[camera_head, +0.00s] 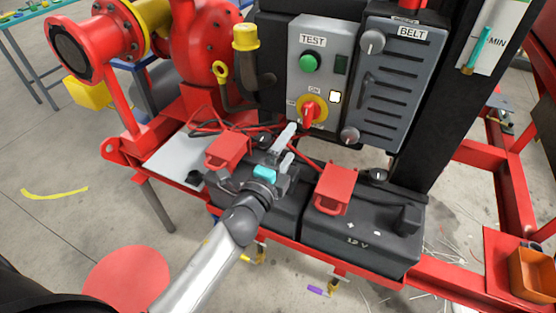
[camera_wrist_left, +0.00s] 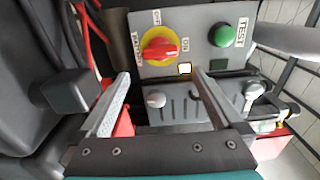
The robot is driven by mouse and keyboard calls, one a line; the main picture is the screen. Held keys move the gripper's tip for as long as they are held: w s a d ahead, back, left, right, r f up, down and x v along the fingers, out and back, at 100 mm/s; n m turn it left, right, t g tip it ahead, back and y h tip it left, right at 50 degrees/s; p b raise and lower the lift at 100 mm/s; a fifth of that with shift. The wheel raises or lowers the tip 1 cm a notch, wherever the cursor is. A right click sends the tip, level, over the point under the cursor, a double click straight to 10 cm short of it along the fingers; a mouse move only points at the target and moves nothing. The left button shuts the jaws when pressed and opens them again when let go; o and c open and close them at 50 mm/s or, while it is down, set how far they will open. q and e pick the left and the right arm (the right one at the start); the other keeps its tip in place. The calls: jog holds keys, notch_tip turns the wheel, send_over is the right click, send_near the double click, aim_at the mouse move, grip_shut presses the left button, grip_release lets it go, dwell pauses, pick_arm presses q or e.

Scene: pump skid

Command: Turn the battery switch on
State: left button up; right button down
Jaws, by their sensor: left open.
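The battery switch is a red knob (camera_head: 309,113) on a yellow disc, low on the grey panel (camera_head: 337,37) under the green TEST button. An ON label sits above it in the head view. The wrist view shows the red knob (camera_wrist_left: 160,48) close by, with OFF and ON labels around the disc; I cannot tell its exact setting. My left gripper (camera_head: 288,146) is open and empty, just below and in front of the switch, apart from it. Its two fingers (camera_wrist_left: 162,76) spread on either side below the knob in the wrist view. My right gripper is not in view.
Black batteries (camera_head: 362,236) with red terminal covers (camera_head: 336,186) lie below my left gripper. Dark cables (camera_head: 215,123) run to the left. The BELT box (camera_head: 395,85) with grey knobs stands right of the panel. A yellow-capped pipe (camera_head: 246,40) stands to the left.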

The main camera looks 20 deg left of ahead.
pick_arm(q)
jog(key=shift+s+a, duration=0.1)
jog(key=shift+s, duration=2.45)
jog(key=s+a+f+n+g+y, duration=0.45)
jog(key=s+f+n+g, duration=0.3)
jog(key=n, duration=0.45)
jog(key=s+d+f+n+g+h, duration=0.2)
jog(key=s+d+g, duration=0.15)
jog(key=s, duration=0.35)
jog(key=s+d+f+n+g+h, duration=0.2)
jog(key=s+d+n+g, duration=0.15)
jog(key=s, duration=0.35)
notch_tip(320, 180, down, 22)
jog(key=s+a+r+m+g, duration=0.1)
jog(key=s, duration=0.1)
jog(key=s+a+f+g, duration=0.1)
jog(key=s+a+f, duration=0.1)
jog(key=s+f, duration=1.1)
jog(key=shift+s+a+f, duration=0.35)
jog(key=shift+s+f, duration=0.05)
jog(key=shift+s, duration=0.75)
